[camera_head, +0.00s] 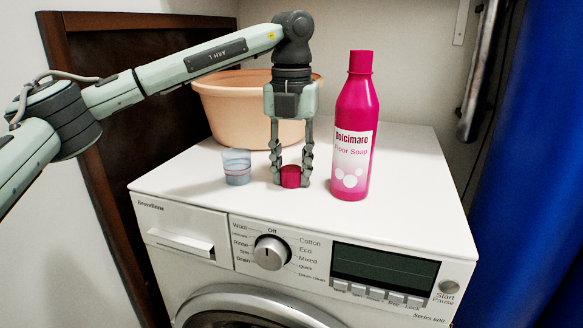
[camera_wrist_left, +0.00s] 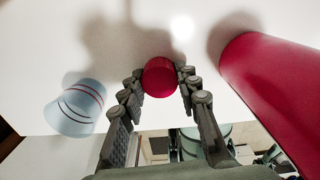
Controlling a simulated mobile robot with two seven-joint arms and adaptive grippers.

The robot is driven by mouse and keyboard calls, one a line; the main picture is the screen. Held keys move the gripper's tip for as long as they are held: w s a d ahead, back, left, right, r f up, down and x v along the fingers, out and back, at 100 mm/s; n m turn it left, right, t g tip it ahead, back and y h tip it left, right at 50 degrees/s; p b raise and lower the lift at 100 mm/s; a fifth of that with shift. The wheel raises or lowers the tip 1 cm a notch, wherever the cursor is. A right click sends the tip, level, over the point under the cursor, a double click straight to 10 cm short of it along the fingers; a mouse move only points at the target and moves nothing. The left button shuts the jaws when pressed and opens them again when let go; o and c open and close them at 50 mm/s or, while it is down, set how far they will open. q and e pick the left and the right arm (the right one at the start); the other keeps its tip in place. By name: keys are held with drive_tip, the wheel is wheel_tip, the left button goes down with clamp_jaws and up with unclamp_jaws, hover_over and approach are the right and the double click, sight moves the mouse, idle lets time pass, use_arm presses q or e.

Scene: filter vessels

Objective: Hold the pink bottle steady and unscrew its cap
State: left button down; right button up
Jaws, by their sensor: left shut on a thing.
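The pink bottle (camera_head: 353,120), labelled floor soap, stands upright on the washing machine top. Its top end is a pink cylinder; I cannot tell whether that is a cap or the bare neck. My left gripper (camera_head: 291,172) points down to the left of the bottle, shut on a small dark-pink cap-like cylinder (camera_head: 291,177) at the machine top. In the left wrist view this pink piece (camera_wrist_left: 160,77) sits between the fingertips, and the bottle (camera_wrist_left: 275,85) is apart on the right. My right gripper is not in view.
A clear bluish cup (camera_head: 237,167) stands just left of the gripper. A peach basin (camera_head: 225,105) is behind it. The white machine top (camera_head: 420,200) is clear to the right of the bottle. A blue curtain-like surface (camera_head: 535,160) is at the right.

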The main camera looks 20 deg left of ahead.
use_arm(q)
drive_tip(key=shift+f, duration=0.1)
drive_tip(key=c, duration=1.1)
unclamp_jaws()
